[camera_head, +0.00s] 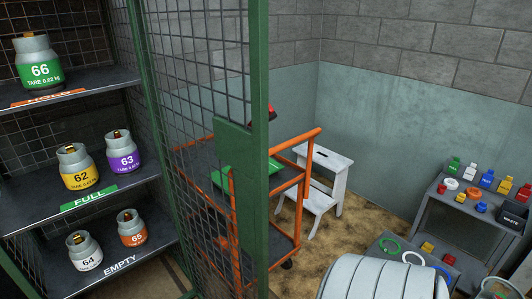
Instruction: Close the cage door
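The cage door (259,90) is a green-framed mesh panel. It stands open, swung out towards me, with its free edge post near the middle of the view and a green plate (233,150) on it. The cage (148,110) is on the left, its front open to dark shelves. On them stand gas cylinders: a green-banded 66 (40,72), a yellow 62 (79,176), a purple 63 (122,161), a white 64 (85,262) and an orange 65 (132,237).
Seen partly through the mesh is an orange-framed cart (299,190), with a white step stool (318,160) behind it. A grey stand (432,200) with small coloured items is at the right. Some brown floor is clear.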

